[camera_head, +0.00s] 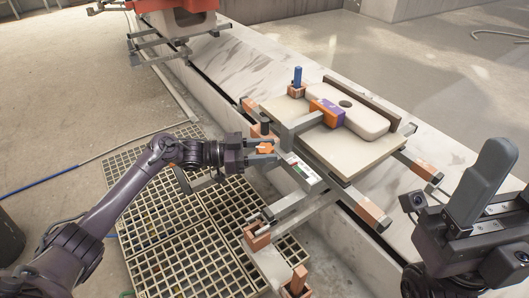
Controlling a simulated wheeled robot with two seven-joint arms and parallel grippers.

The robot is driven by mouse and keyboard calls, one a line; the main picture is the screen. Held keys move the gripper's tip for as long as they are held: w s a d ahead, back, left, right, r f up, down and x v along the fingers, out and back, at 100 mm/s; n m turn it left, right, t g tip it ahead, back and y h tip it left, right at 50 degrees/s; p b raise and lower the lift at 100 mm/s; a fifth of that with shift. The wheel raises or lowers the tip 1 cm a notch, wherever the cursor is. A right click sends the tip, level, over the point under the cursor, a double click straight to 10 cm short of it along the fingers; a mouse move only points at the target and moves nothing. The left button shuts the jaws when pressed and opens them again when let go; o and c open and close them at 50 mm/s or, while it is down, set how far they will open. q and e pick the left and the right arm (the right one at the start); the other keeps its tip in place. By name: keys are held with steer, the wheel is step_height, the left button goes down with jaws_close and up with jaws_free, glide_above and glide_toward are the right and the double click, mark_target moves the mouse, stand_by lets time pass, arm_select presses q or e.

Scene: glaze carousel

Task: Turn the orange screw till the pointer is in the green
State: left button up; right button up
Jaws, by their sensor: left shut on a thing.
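The orange screw (265,148) is at the near left end of a grey metal bar frame, beside the marble slab. My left gripper (272,152) reaches in from the left and is shut on it; the fingers hide part of the screw. Just right of it is a small white gauge plate (300,168) with green and red marks. The pointer is too small to read, so I cannot tell which colour it is at. My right gripper (484,188) is at the lower right, away from the screw, with one grey finger pointing up; its opening cannot be made out.
The frame carries a pale board (345,148) with a whitish basin-like block (362,116), an orange and purple block (327,112) and a blue peg (297,76). Grating (190,235) covers the floor under my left arm. A blue-ended hose (45,183) lies at left.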

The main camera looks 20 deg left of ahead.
stand_by(0.5)
arm_select(q)
steer(key=o, duration=1)
steer(key=shift+c, duration=0.2)
steer(key=p+v, duration=0.1)
steer(key=v, duration=0.6)
steer(key=shift+a, duration=0.35)
